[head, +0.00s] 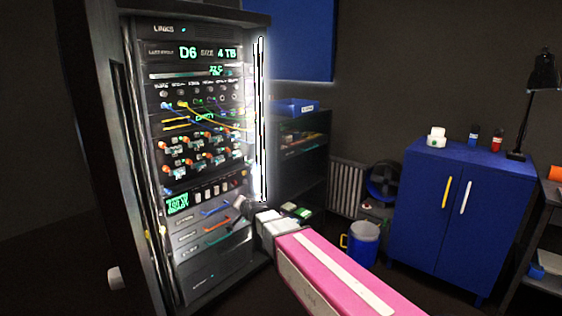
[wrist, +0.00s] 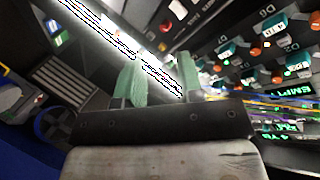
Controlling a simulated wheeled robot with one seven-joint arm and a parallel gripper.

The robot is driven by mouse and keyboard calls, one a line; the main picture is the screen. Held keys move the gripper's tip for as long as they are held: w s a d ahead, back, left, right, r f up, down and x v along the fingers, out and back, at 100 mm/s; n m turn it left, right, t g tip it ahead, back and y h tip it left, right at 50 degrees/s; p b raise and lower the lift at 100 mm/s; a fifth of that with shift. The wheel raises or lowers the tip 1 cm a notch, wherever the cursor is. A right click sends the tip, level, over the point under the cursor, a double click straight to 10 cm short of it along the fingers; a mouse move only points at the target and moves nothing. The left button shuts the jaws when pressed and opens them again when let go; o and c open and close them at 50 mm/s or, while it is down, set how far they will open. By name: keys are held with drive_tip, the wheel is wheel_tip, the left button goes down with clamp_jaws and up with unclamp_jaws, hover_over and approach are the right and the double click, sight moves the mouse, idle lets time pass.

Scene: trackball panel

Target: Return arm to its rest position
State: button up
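My arm, pink with a white stripe, reaches from the lower right of the head view toward the server rack (head: 215,282). My gripper (head: 241,205) is in front of the lower right part of the rack, close to its right edge. In the wrist view my gripper (wrist: 158,72) has two green fingers standing apart with nothing held between them. Behind them are the bright light strip (wrist: 100,28) and the rack's front panel, seen tilted. I cannot tell whether the fingers touch the rack. No trackball can be made out.
Colored cables (head: 205,110) hang across the rack front. A dark shelf (head: 305,165) stands right of the rack, then a radiator (head: 347,188), a fan (head: 383,182), a blue bucket (head: 362,245) and a blue cabinet (head: 420,215). Dark floor lies between.

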drive_tip(key=s+d+f+n+g+h, duration=0.1)
drive_tip(key=s+d+f+g+h, duration=0.15)
drive_tip(key=d+f, duration=0.45)
drive_tip(key=s+d+f+n+g+h, duration=0.1)
drive_tip(key=s+d+f+g, duration=0.25)
drive_tip(key=d, duration=0.85)
drive_tip(key=s+d+f+g+h, duration=0.1)
drive_tip(key=s+d+f+g, duration=0.2)
drive_tip(key=s+d, duration=0.5)
drive_tip(key=s+d+f+n+g+h, duration=0.1)
drive_tip(key=s+d+f+g+h, duration=0.1)
drive_tip(key=s+d, duration=0.6)
drive_tip(key=shift+d+f+g, duration=0.7)
drive_tip(key=shift+d+f, duration=0.1)
drive_tip(key=shift+d, duration=0.1)
